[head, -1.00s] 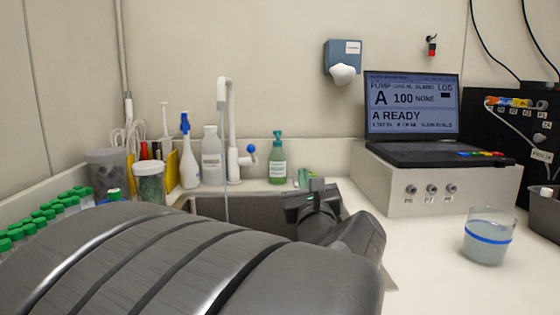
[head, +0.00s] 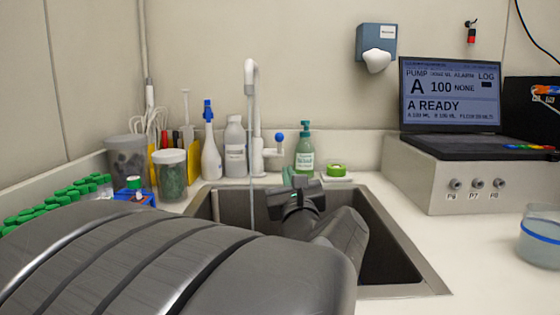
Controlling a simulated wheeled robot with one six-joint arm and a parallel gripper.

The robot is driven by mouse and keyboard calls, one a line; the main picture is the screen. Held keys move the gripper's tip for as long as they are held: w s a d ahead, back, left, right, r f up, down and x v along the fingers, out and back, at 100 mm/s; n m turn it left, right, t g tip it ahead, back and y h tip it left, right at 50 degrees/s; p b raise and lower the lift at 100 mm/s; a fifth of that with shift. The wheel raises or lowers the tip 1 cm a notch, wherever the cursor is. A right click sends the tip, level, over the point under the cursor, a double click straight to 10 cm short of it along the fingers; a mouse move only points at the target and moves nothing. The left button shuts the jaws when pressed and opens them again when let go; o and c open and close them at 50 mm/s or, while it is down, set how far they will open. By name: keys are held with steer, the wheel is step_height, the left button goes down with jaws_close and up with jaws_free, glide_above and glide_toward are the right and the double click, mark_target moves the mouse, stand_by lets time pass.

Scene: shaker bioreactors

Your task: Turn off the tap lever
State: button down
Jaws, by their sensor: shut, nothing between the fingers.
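The white tap (head: 256,105) stands behind the sink, with a tall bent spout. A thin stream of water (head: 251,195) falls from it into the sink. Its lever (head: 279,138) is a short side piece with a blue ball on top, at the right of the tap body. My gripper (head: 300,183) is over the sink, below and slightly right of the lever in the picture, with a visible gap to it. It is shut and empty. My arm hides part of the sink and the lower end of the stream.
The grey sink (head: 425,280) is set in a white counter. A green soap bottle (head: 305,152) stands just right of the lever, beside a green tape roll (head: 336,170). White bottles (head: 235,150) stand left of the tap. A pump unit (head: 430,187) with a screen is at right.

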steer(key=b, duration=0.1)
glide_toward(280, 146)
step_height(280, 146, up, 3)
steer(key=w, duration=0.3)
steer(key=shift+s+a, duration=0.1)
steer(key=shift+a, duration=0.25)
steer(key=p, duration=0.1)
steer(key=r+p, duration=0.1)
steer(key=p, duration=0.1)
steer(key=shift+w+r+g, duration=0.2)
steer(key=shift+r+g, duration=0.1)
steer(key=shift+r, duration=0.05)
steer(key=shift+w+r, duration=0.2)
steer(key=shift+r, duration=0.35)
